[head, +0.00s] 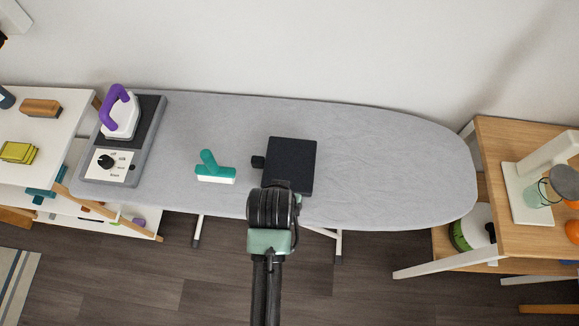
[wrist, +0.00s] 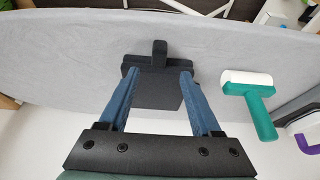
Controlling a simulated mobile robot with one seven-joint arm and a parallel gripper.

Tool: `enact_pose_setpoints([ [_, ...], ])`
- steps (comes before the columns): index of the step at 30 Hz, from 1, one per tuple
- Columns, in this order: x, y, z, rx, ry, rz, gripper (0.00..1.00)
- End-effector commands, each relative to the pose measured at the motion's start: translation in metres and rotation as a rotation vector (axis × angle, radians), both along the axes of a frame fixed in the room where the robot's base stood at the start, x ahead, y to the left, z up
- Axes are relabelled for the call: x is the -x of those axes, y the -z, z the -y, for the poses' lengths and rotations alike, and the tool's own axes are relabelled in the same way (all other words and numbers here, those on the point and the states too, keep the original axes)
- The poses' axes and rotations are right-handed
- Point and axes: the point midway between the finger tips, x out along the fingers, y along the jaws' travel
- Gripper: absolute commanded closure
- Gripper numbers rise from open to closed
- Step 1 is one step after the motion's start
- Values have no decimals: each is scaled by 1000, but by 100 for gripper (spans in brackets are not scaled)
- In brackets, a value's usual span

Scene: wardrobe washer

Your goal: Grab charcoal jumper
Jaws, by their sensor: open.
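The charcoal jumper (wrist: 157,92) shows in the wrist view as a small dark folded shape on the grey ironing board (head: 390,165), with a short stub at its top edge. My gripper (wrist: 157,75) is open; its two blue fingers stand on either side of the dark shape. I cannot tell whether the fingers touch it, and no lift shows. In the head view, my gripper (head: 290,165) appears as a black block over the middle of the board. It seems to cover the jumper there; the fingertips are hidden.
A teal lint roller (head: 215,168) lies left of my gripper. A purple-handled iron (head: 120,112) stands at the board's left end. White shelves (head: 60,120) are at left, a wooden table (head: 500,150) at right. The board's right half is clear.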

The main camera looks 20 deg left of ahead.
Motion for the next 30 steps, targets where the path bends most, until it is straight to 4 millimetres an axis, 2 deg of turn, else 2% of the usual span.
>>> enact_pose_setpoints([
  [7, -6, 12, -1, 0, 0, 0, 35],
  [18, -22, 50, -4, 0, 0, 0, 35],
  [27, -24, 54, -4, -1, 0, 2, 35],
  [28, -24, 54, -4, -1, 0, 2, 37],
  [30, -24, 53, -4, -1, 0, 2, 49],
])
